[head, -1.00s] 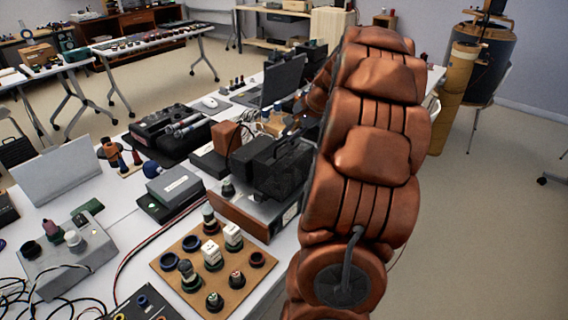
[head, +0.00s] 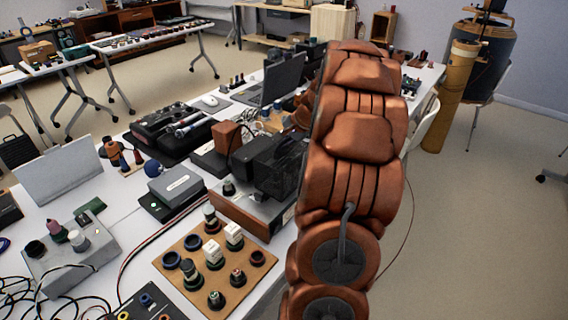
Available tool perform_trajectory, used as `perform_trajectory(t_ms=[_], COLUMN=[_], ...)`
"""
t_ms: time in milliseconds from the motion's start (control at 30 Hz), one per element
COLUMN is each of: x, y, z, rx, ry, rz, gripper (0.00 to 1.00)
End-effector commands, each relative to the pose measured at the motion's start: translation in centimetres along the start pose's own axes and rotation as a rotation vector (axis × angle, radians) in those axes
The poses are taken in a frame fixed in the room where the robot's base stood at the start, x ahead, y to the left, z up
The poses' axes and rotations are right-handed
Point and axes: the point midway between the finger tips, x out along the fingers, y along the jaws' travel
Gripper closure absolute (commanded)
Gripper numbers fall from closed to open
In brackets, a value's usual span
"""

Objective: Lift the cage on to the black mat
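My brown padded arm rises along the right side of the long white table and covers part of it. My gripper cannot be made out; the arm hides that area. A dark, box-like thing with a see-through, mesh-like side (head: 282,172) stands beside the arm, on or behind a wood-sided unit (head: 240,212); it may be the cage, but I cannot tell for sure. No black mat can be told with certainty. A flat black tray or case (head: 160,138) holding microphones lies further back on the table.
A brown board (head: 184,279) with knobs and white blocks lies at the near edge. A grey box (head: 175,184), an open laptop (head: 281,80) and loose cables crowd the white table. The floor on the right (head: 480,220) is clear.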

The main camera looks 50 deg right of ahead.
Motion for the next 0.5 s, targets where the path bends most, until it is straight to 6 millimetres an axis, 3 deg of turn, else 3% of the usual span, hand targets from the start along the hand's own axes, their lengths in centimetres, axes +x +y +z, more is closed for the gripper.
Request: perform_trajectory(t_ms=[500], x=[-0.03], y=[-0.01], z=[-0.03], rx=[0.0], ry=[0.001], rz=[0.0], gripper=[1.0])
